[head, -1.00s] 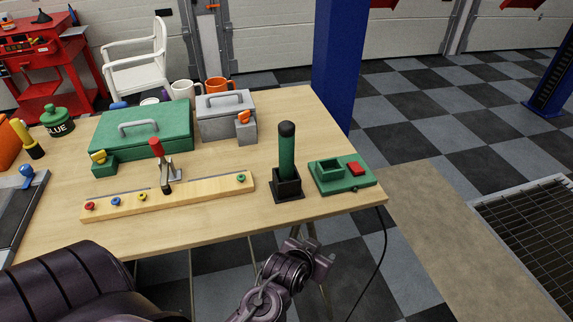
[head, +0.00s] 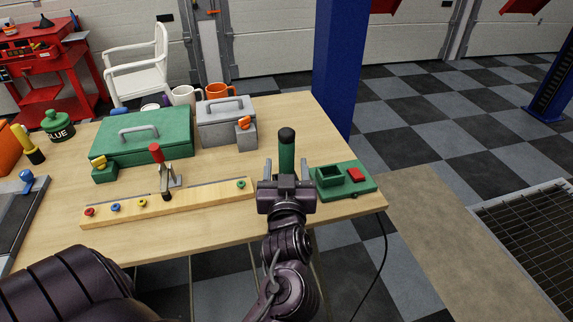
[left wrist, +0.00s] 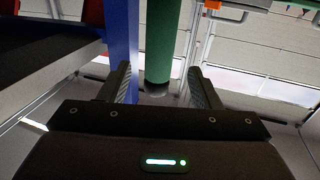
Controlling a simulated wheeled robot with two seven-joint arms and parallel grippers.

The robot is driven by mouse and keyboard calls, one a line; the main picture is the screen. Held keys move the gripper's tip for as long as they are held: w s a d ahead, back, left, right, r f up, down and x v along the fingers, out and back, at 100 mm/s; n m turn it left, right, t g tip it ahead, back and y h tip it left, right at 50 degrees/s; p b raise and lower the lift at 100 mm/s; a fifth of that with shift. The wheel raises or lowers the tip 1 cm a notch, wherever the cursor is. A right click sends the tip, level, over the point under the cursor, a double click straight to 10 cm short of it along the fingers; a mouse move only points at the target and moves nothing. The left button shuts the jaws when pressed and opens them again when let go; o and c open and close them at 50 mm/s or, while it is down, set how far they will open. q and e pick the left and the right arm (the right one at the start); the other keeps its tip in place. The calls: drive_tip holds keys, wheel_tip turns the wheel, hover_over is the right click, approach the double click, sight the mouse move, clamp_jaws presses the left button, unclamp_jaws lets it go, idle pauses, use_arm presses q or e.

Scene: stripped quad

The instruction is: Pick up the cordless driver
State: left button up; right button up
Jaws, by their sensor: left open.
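The upright green cylinder with a black rounded top (head: 286,152), which I take to be the cordless driver, stands near the right front of the workbench. My left gripper (head: 286,172) is in front of its lower part in the head view and hides its dark square foot. In the left wrist view the green shaft (left wrist: 163,40) appears between the two open fingers of my left gripper (left wrist: 159,72). I see no clear contact with either finger. My right gripper is not in view.
A green block with a red button (head: 355,174) sits close on the right. A wooden strip with coloured rings (head: 210,197) and a red-handled clamp (head: 160,165) lies to the left. Green (head: 150,135) and grey (head: 228,125) boxes stand behind. A blue post (head: 338,70) rises beyond the bench.

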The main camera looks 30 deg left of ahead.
sight(287, 153)
use_arm(q)
drive_tip(key=shift+w+a, duration=0.35)
drive_tip(key=shift+w, duration=0.2)
drive_tip(key=b+x, duration=0.1)
drive_tip(key=x, duration=0.3)
drive_tip(key=shift+w+r+b, duration=0.1)
drive_tip(key=shift+r+b, duration=0.1)
drive_tip(key=shift+b, duration=0.1)
drive_tip(key=shift+w+a, duration=0.2)
drive_tip(key=shift+w, duration=0.1)
drive_tip(key=shift+s+r, duration=0.1)
drive_tip(key=shift+c, duration=0.3)
drive_tip(key=c, duration=1)
drive_tip(key=shift+c, duration=0.4)
drive_tip(key=shift+r, duration=0.1)
